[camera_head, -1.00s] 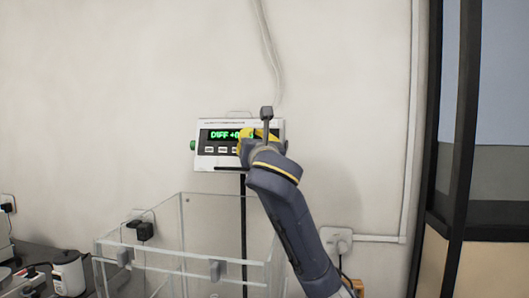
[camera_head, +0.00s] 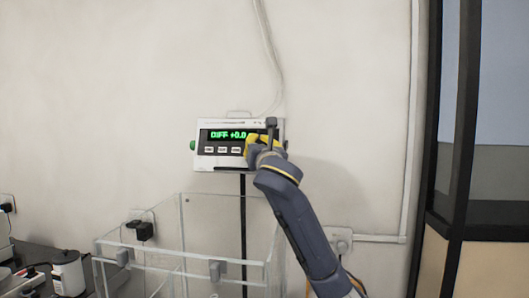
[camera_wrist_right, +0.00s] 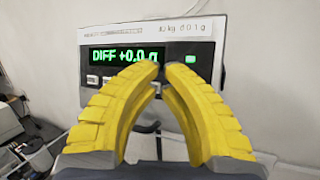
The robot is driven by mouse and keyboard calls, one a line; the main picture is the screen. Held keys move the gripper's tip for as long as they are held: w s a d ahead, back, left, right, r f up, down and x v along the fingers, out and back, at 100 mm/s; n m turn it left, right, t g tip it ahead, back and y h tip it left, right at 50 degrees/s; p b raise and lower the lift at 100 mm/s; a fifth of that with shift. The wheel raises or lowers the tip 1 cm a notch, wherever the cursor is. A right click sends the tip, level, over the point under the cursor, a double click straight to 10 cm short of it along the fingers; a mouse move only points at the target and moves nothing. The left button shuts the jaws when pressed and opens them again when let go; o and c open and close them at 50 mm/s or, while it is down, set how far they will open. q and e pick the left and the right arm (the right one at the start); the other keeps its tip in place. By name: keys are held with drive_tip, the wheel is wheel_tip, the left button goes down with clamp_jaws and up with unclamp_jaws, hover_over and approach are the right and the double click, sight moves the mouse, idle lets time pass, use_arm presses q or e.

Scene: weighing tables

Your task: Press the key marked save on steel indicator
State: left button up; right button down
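The steel indicator (camera_head: 226,128) hangs on a stand against the wall. Its green display reads "DIFF +0.0", and it fills the upper part of the right wrist view (camera_wrist_right: 205,33). A row of small keys (camera_head: 222,150) lies below the display; their labels are too small to read. My right gripper (camera_head: 252,150) is in front of the indicator's right half, hiding part of the display and any keys there. In the right wrist view its yellow fingers (camera_wrist_right: 161,72) curve together with tips nearly meeting, nothing between them. I cannot tell whether they touch the panel. My left gripper is not in view.
A clear-walled box (camera_head: 150,262) stands below the indicator. A white container (camera_head: 68,272) and plugs are at the lower left. A cable runs up the wall, and a wall socket (camera_head: 340,240) is at the right. A dark-framed partition (camera_head: 455,150) stands far right.

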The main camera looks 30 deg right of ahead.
sight(259, 140)
drive_tip(key=shift+w+d+f, duration=0.25)
drive_tip(key=shift+w+d, duration=0.3)
drive_tip(key=shift+w, duration=0.1)
drive_tip(key=shift+w+d+f, duration=0.2)
drive_tip(key=shift+w+d, duration=0.3)
drive_tip(key=shift+w, duration=0.15)
idle(2.2)
drive_tip(key=shift+s+a, duration=0.1)
idle(0.3)
drive_tip(key=shift+s+a+r, duration=0.2)
drive_tip(key=shift+s+a, duration=0.2)
drive_tip(key=shift+s, duration=0.15)
drive_tip(key=shift+s+a+r, duration=0.25)
drive_tip(key=shift+s+a, duration=0.25)
drive_tip(key=shift+s, duration=0.15)
drive_tip(key=shift+s+a+r, duration=0.2)
drive_tip(key=shift+s+a, duration=0.3)
drive_tip(key=shift+s, duration=0.1)
drive_tip(key=shift+s+a+r, duration=0.25)
drive_tip(key=shift+s+a, duration=0.25)
drive_tip(key=shift+s, duration=0.15)
drive_tip(key=shift+d, duration=0.15)
